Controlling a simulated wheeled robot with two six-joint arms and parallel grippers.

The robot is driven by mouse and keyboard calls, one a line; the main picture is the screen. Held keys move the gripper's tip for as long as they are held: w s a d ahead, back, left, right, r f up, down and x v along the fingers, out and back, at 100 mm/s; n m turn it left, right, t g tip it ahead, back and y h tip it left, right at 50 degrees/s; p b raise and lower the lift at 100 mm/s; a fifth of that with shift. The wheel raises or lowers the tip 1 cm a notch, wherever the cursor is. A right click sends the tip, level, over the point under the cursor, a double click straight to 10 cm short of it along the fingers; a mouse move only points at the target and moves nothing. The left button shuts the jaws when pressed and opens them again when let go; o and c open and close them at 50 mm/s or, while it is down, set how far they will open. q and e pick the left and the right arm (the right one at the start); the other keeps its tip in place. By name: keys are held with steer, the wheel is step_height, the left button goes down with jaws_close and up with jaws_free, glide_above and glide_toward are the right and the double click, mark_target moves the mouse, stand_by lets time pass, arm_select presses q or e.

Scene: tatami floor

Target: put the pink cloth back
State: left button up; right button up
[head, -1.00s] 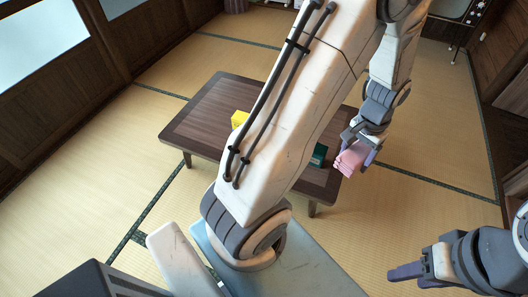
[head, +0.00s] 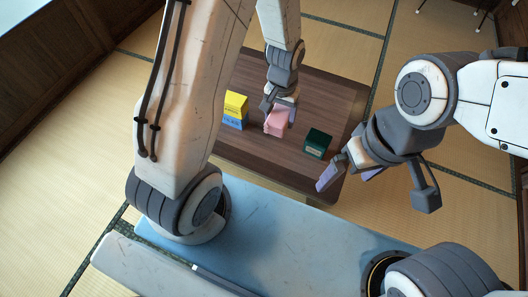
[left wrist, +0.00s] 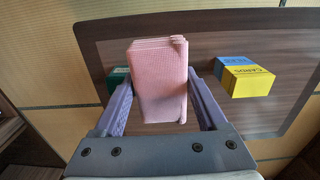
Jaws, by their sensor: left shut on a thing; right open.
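The pink cloth (head: 277,121) is a folded, layered bundle. My left gripper (head: 279,108) is shut on it and holds it over the dark wooden table, between the yellow and blue boxes and the green box. In the left wrist view the cloth (left wrist: 160,82) sits between the two fingers, with its folded layers showing at the top. I cannot tell whether the cloth touches the table. My right gripper (head: 345,177) is open and empty near the table's right front corner.
The table (head: 262,157) bears a yellow box (head: 236,104) above a blue box (head: 233,123), left of the cloth, and a dark green box (head: 318,143) to its right. The yellow box (left wrist: 248,82) also shows in the left wrist view. Bare tabletop lies between them.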

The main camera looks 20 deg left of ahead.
arm_select(q)
steer(key=s+d+f+b, duration=0.2)
steer(key=f+b, duration=0.1)
steer(key=f, duration=0.4)
steer(key=s+d+f+b, duration=0.1)
steer(key=d+f+b, duration=0.15)
steer(key=f, duration=0.45)
steer(key=b, duration=0.5)
glide_above(267, 150)
step_height(267, 150, down, 7)
steer(key=shift+d+f, duration=0.1)
steer(key=shift+w+f+b, duration=0.1)
steer(key=shift+f+b, duration=0.7)
steer(key=shift+f, duration=1.1)
arm_select(e)
step_height(267, 150, down, 14)
steer(key=shift+f, duration=0.2)
arm_select(q)
steer(key=shift+f, duration=0.1)
steer(key=shift+f, duration=0.1)
steer(key=o, duration=1.1)
arm_select(e)
steer(key=shift+f, duration=0.1)
